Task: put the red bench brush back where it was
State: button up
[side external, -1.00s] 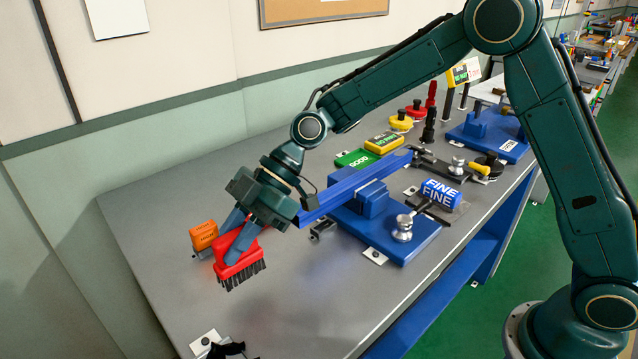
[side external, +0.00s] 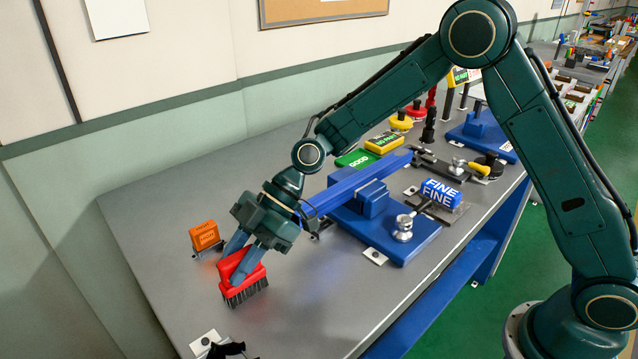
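The red bench brush (side external: 241,277) has a red body and dark bristles that point down. It is at the left part of the grey bench, in the side external view. My gripper (side external: 238,265) is shut on the brush, with one finger on each side of its red body. The bristles are at or just above the bench top; I cannot tell whether they touch. The fingers hide part of the brush's top.
An orange block (side external: 204,236) stands just behind and left of the brush. A blue fixture (side external: 385,222) with a long blue profile (side external: 352,187) is to the right. A dark item on a white plate (side external: 222,347) lies at the front edge. The bench between is clear.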

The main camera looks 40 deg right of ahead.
jog(key=shift+o, duration=1.3)
jog(key=shift+r, duration=0.2)
jog(key=v, duration=1.2)
